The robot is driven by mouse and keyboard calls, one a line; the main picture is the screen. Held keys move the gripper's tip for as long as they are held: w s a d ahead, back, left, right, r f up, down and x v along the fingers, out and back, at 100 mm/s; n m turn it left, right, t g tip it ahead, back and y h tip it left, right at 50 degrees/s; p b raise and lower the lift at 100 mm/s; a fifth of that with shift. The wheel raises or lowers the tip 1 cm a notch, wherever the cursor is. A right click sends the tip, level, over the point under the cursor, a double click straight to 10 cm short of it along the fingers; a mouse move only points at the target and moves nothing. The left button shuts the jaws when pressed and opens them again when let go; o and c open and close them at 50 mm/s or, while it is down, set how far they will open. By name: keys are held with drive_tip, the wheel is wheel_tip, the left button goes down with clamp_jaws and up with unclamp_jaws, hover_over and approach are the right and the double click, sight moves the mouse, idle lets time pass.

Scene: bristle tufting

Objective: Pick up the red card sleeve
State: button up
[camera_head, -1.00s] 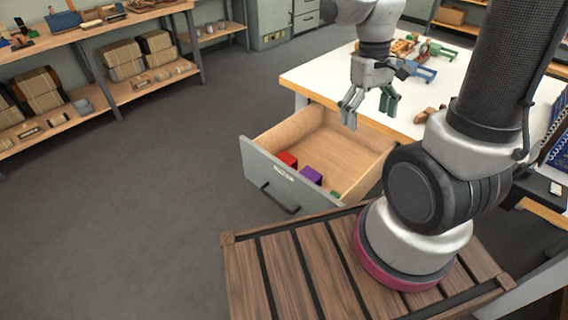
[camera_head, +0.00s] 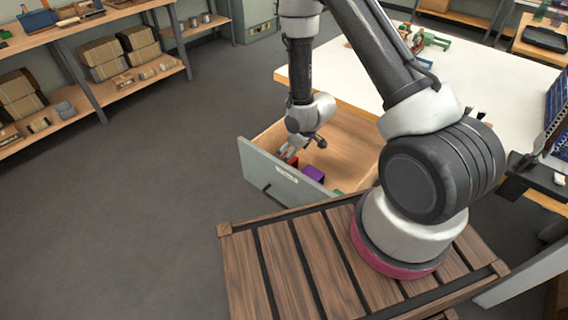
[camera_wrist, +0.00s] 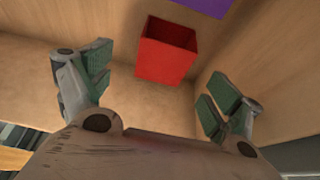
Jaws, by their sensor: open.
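The red card sleeve (camera_wrist: 166,52) is an open-topped red box standing in the open drawer. In the wrist view it sits beyond and between my two spread fingers, touching neither. In the head view only a small part of the red sleeve (camera_head: 292,159) shows, partly hidden by my gripper. My gripper (camera_wrist: 155,88) is open and empty, with green pads on both fingers. In the head view my gripper (camera_head: 295,148) is low over the drawer's front left part.
The drawer (camera_head: 352,142) has wooden walls and a grey front close to my gripper. A purple box (camera_head: 313,173) stands right of the red sleeve, and it also shows in the wrist view (camera_wrist: 207,5). A green item (camera_head: 338,192) lies near the drawer's right end. The white tabletop (camera_head: 470,75) is behind.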

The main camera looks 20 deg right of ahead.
drive_tip(key=x, duration=0.7)
drive_tip(key=shift+w+a+f, duration=0.1)
drive_tip(key=shift+a+f, duration=0.2)
drive_tip(key=shift+a, duration=0.05)
drive_tip(key=c, duration=0.8)
